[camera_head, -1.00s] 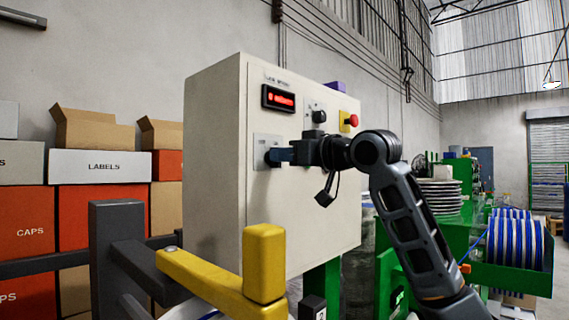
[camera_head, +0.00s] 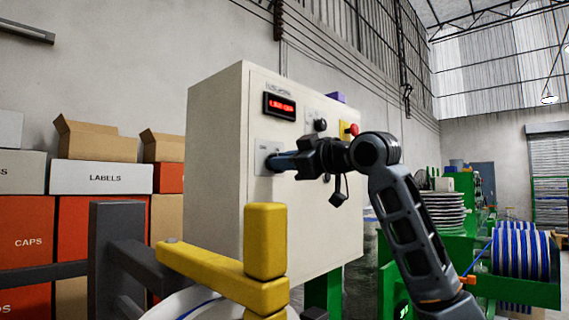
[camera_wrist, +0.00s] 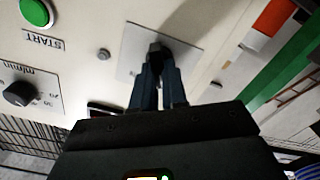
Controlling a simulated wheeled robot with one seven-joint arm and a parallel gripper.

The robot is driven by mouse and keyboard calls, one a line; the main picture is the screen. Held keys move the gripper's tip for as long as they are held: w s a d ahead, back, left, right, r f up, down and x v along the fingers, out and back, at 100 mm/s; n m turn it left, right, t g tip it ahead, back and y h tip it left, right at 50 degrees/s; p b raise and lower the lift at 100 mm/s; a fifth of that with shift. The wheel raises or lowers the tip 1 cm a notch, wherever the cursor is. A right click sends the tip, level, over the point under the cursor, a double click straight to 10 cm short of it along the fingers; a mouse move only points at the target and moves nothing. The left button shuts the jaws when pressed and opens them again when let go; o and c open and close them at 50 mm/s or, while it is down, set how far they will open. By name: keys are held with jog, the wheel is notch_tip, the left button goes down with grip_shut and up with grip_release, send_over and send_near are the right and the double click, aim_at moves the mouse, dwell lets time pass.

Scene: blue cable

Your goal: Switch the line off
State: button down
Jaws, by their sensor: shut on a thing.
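The beige control cabinet (camera_head: 215,150) stands in the middle of the head view. On its front is a switch plate (camera_head: 262,152) with a dark switch knob (camera_wrist: 155,48). My gripper (camera_head: 275,162) is shut on this knob, and both fingers (camera_wrist: 158,75) reach it in the wrist view. The fingers hide most of the knob. The display (camera_head: 280,105) above glows red and its text appears to read LINE OFF.
A round black dial (camera_head: 320,125) and a red button (camera_head: 352,130) sit right of the display. The wrist view shows a green START button (camera_wrist: 37,12). A yellow post (camera_head: 265,240) and rail stand in front of the cabinet. Boxes (camera_head: 100,177) are stacked at left.

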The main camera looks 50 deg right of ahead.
dwell(0.3)
jog(key=c, duration=1.2)
grip_release()
jog(key=shift+o, duration=0.2)
jog(key=s+b, duration=0.1)
jog(key=s, duration=0.7)
jog(key=shift+w+d, duration=0.1)
